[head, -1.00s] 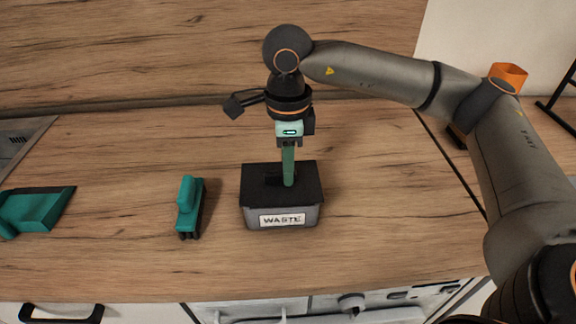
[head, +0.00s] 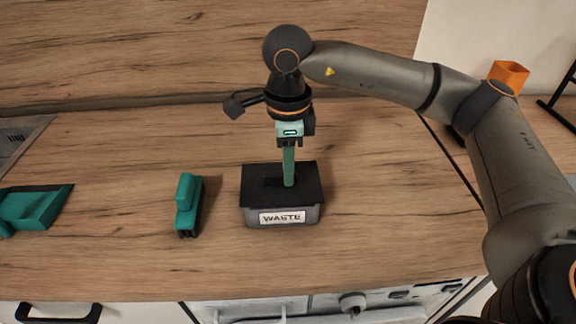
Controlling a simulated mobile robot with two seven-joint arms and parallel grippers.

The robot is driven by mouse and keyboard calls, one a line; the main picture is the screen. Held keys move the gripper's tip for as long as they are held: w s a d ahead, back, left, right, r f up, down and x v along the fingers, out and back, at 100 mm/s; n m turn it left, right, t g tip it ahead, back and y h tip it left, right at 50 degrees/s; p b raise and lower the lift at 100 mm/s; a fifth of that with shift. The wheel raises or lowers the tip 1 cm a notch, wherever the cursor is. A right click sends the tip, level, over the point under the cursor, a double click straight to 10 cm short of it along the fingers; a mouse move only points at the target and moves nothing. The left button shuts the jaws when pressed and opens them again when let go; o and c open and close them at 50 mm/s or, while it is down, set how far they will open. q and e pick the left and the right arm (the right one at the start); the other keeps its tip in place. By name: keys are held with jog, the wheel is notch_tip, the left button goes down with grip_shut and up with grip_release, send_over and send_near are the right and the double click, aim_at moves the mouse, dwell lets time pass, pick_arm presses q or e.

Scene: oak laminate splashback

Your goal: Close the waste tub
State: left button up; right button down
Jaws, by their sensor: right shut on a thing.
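The waste tub (head: 282,217) is a grey box with a white label reading WASTE, standing on the wooden counter. Its black lid (head: 256,182) lies flat across the top of the tub and looks level with the rim. My right gripper (head: 286,183) points straight down at the middle of the lid, with its green fingers shut on the lid's dark handle, which they partly hide. My left gripper is not in view.
A teal brush (head: 187,205) lies to the left of the tub, with a gap between them. A teal dustpan (head: 36,207) lies at the far left, near a metal hob or sink edge (head: 18,140). The counter right of the tub is clear.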

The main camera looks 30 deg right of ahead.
jog(key=shift+f, duration=0.1)
dwell(0.7)
jog(key=shift+c, duration=1.3)
grip_release()
jog(key=shift+r+p, duration=2.15)
jog(key=shift+r, duration=1.4)
grip_shut()
